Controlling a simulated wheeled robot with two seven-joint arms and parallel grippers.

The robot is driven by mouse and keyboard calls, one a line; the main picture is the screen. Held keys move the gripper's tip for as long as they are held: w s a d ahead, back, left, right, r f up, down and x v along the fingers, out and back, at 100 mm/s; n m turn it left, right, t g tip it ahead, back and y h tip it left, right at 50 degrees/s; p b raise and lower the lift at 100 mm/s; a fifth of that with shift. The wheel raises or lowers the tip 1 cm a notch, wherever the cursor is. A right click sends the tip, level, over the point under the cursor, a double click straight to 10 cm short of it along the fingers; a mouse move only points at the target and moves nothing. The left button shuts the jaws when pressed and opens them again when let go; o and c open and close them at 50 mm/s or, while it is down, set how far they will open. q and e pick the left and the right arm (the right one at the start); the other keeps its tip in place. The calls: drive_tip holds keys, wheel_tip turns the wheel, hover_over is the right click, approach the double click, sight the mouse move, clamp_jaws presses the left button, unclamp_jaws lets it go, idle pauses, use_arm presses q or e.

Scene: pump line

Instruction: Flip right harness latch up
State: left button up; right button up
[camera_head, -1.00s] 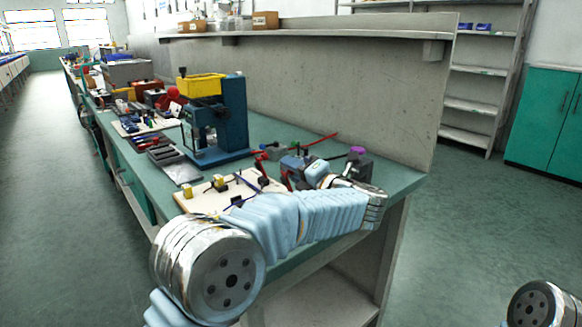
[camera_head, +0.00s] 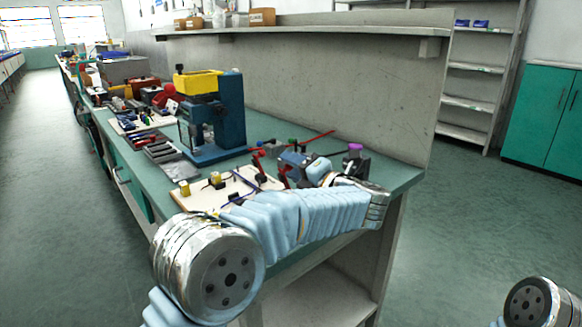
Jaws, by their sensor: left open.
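The cream harness board (camera_head: 199,200) lies on the near part of the green bench, with a yellow block (camera_head: 184,188), small black pieces (camera_head: 262,176) and a thin blue-purple wire (camera_head: 240,197) on it. I cannot tell which black piece is the right latch, nor whether it is up or down. My left arm crosses in front of the board and hides its near right part. My left gripper (camera_head: 289,163) is open, just right of the board, among red-handled parts (camera_head: 258,161). Its fingertips are small, and I see no contact with a latch. My right gripper is out of view.
A dark part with a purple cap (camera_head: 355,155) stands by the bench's right end. Grey trays (camera_head: 165,152) lie to the left. A tall grey panel (camera_head: 330,90) backs the bench.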

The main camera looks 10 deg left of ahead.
use_arm(q)
drive_tip(key=b+v, duration=0.2)
drive_tip(key=v, duration=1)
drive_tip(key=shift+s+d, duration=0.3)
